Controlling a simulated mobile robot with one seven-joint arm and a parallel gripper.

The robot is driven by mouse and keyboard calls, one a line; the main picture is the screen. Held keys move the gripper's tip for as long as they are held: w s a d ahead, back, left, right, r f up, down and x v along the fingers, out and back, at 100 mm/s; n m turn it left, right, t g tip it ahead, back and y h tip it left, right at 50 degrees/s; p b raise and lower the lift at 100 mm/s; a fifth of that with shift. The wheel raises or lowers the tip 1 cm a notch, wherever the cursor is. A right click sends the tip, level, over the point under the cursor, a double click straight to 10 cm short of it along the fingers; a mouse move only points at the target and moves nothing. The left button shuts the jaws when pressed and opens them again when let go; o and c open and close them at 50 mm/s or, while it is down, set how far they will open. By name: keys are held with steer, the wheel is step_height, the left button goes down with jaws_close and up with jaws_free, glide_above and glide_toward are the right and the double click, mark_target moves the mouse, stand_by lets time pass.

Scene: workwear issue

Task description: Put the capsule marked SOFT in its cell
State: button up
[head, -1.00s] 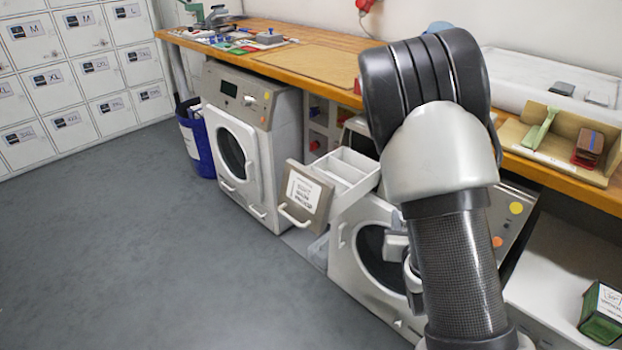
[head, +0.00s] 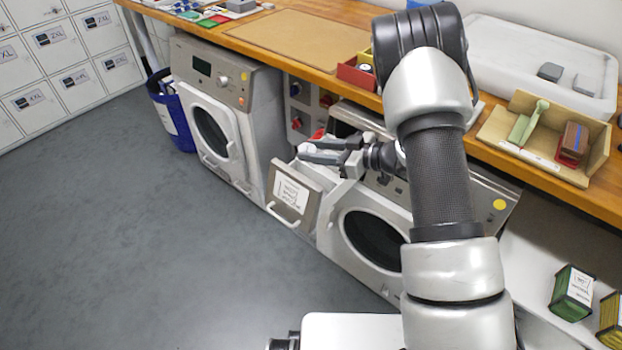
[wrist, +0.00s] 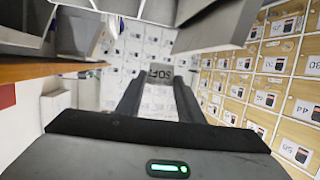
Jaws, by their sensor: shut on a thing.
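The capsule marked SOFT (wrist: 160,77) is a grey block between my fingertips in the wrist view, its lettering upside down. My gripper (head: 310,150) is shut on it. In the head view the gripper reaches left over the pulled-out drawer (head: 290,196), which has a labelled front and a white handle. My gripper also shows in the wrist view (wrist: 160,85), with its two dark fingers on either side of the capsule. The drawer's cells are mostly hidden behind my gripper in the head view, so I cannot tell which cell lies below.
Washing machines (head: 215,110) stand under the wooden counter (head: 240,45). A blue bin (head: 172,110) is at the left. A wooden tray (head: 495,125) holds a green tool and a brown block. Open floor (head: 150,250) lies in front.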

step_height(320, 180, down, 8)
steer(key=shift+b, duration=0.7)
steer(key=shift+f+b, duration=0.35)
steer(key=shift+f, duration=0.15)
steer(key=shift+f, duration=0.1)
steer(key=o, duration=0.7)
steer(key=shift+o, duration=0.2)
